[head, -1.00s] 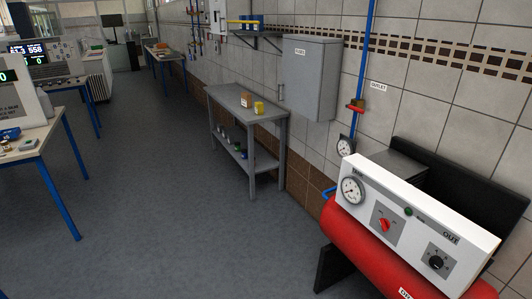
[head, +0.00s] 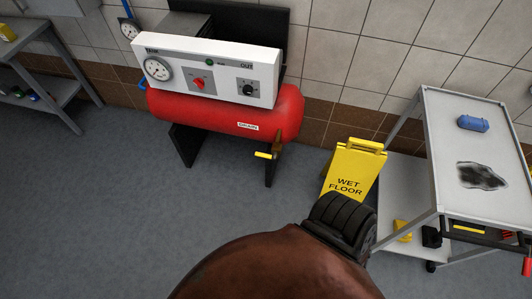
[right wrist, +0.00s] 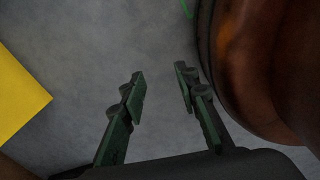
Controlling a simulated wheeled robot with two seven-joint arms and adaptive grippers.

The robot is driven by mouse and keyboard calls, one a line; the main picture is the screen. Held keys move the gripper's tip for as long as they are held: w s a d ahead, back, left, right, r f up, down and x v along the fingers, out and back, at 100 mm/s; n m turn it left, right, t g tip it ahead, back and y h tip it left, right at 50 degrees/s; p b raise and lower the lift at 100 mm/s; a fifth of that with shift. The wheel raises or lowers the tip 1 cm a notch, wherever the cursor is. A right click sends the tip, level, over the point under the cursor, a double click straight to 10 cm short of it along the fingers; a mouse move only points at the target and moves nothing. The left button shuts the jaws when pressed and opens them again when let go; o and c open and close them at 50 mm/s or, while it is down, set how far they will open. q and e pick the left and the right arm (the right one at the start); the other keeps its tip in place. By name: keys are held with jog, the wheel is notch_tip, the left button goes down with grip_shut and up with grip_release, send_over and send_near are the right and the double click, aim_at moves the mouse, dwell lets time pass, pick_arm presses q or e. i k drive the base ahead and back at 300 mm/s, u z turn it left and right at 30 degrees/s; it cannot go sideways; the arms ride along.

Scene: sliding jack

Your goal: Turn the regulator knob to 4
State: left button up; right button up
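The regulator knob (head: 248,90) is a black round knob on a pale dial plate, at the right of the white panel (head: 215,60) in the head view. The word OUT stands above it; its setting is too small to read. The panel sits on top of a red tank (head: 215,110). My right gripper (right wrist: 158,85) shows in the right wrist view with its two fingers apart and nothing between them, above the grey floor. It is away from the panel. My left gripper is not in view.
A red switch (head: 199,84) and a pressure gauge (head: 157,69) share the panel. A yellow wet floor sign (head: 352,172) stands right of the tank. A grey cart (head: 440,150) is at the right, a grey table (head: 45,62) at the left. Floor before the tank is clear.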

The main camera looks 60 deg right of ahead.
aim_at(247, 89)
jog(key=z, duration=1.7)
